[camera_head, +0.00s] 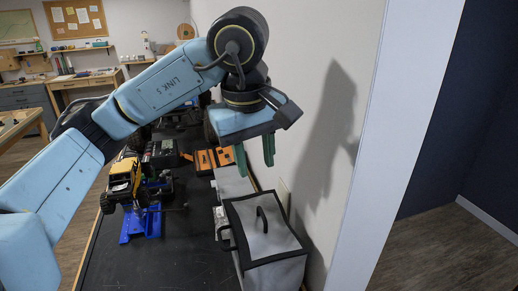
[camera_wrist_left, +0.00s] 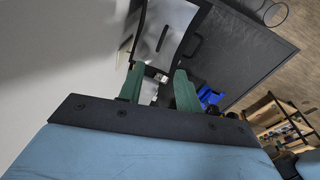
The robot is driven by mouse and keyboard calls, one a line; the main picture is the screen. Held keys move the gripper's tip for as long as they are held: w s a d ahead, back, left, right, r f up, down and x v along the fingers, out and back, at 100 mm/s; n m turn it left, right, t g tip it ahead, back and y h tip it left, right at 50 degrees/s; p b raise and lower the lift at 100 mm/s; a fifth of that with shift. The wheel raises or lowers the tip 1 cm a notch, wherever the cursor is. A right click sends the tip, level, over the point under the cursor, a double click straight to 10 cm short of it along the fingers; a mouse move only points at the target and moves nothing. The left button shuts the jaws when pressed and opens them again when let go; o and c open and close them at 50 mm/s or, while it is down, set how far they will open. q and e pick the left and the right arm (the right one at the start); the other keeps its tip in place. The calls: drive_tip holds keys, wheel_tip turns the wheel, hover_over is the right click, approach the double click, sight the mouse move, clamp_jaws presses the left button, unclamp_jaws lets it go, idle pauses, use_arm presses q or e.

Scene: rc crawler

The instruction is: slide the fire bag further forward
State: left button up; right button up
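In the left wrist view the bag (camera_wrist_left: 172,22) is at the top, beyond the fingertips. My left gripper (camera_head: 255,160) points down, above and apparently past the bag's far edge. Its green fingers are apart with nothing between them, as the left wrist view (camera_wrist_left: 158,78) also shows. My right gripper is in neither view.
A yellow crawler truck (camera_head: 122,180) sits on a blue stand (camera_head: 140,224) left of the bag. An orange case (camera_head: 208,160) lies farther back along the bench. The white wall (camera_head: 318,110) closes off the right side. The dark bench top (camera_head: 165,262) is clear at the near left.

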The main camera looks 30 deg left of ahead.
sight(262, 212)
use_arm(q)
drive_tip(key=shift+f, duration=0.1)
drive_tip(key=f, duration=0.4)
drive_tip(key=w+f, duration=0.1)
drive_tip(key=f, duration=0.3)
drive_tip(key=w+f+p, duration=0.1)
drive_tip(key=f, duration=0.4)
drive_tip(key=shift+w, duration=0.1)
clamp_jaws()
idle(1.4)
